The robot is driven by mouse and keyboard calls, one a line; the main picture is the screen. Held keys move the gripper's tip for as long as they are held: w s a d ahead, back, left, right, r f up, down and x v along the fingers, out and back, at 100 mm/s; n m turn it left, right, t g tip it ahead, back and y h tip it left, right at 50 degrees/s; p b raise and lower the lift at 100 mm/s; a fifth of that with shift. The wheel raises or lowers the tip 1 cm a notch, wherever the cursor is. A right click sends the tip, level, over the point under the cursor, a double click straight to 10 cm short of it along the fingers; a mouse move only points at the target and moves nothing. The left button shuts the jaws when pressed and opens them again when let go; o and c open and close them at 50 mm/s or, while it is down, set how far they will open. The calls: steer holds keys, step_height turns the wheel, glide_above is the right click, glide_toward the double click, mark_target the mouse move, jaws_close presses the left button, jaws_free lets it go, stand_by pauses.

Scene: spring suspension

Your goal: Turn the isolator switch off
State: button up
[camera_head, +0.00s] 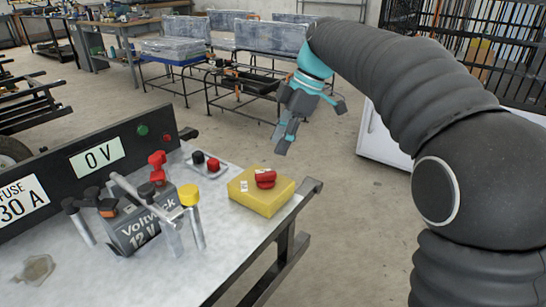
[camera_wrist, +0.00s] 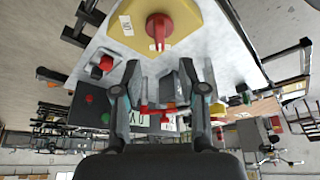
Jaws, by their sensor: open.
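The isolator switch is a yellow box (camera_head: 259,192) with a red rotary knob (camera_head: 265,178) on top, at the right end of the metal bench. The yellow box (camera_wrist: 185,22) also shows at the top of the wrist view, with its red knob (camera_wrist: 159,27) and a small white label beside it. My gripper (camera_head: 281,143) is in the air above and behind the switch, apart from it. In the wrist view its two fingers (camera_wrist: 160,80) are spread with nothing between them.
A battery (camera_head: 140,228) with clamps and upright posts stands left of the switch. A black panel (camera_head: 85,165) reads "0 V" and "FUSE 30 A". Bare bench top (camera_head: 200,270) lies in front.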

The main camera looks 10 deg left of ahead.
steer(key=shift+v, duration=1.85)
steer(key=s+d+f+m+t+h, duration=0.25)
steer(key=d+f+m, duration=0.55)
steer(key=m, duration=0.5)
steer(key=s+d+f+m+t+h, duration=0.1)
steer(key=s+d+f+m+t, duration=0.1)
steer(key=s+d, duration=0.7)
steer(key=s+d+f+m+t, duration=0.3)
steer(key=s+d+m, duration=0.4)
steer(key=s+d, duration=0.3)
steer(key=shift+s+f+m+h, duration=0.35)
steer(key=shift+s+f, duration=0.35)
steer(key=shift+s, duration=0.4)
